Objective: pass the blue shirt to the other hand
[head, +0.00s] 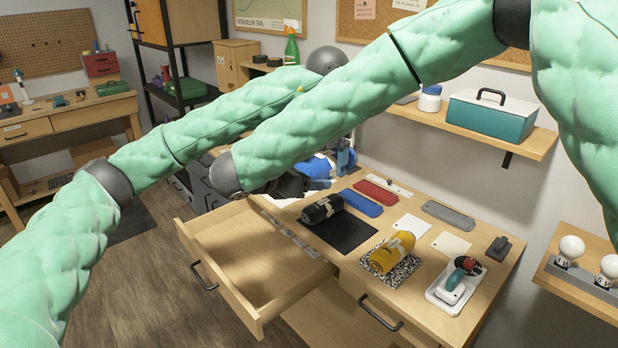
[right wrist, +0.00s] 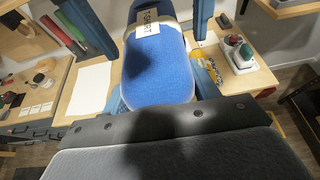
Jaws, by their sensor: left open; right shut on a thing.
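The blue shirt (head: 315,167) is a rolled bundle, partly hidden by my arms in the head view. My right forearm hides part of the left wrist. Whether the left fingers touch the shirt I cannot tell.
A black roll (head: 322,208) on a black mat and a yellow roll (head: 392,252) on a speckled mat lie on the desk (head: 480,285). An open, empty drawer (head: 255,262) juts out at the left. A shelf (head: 470,128) overhangs the back.

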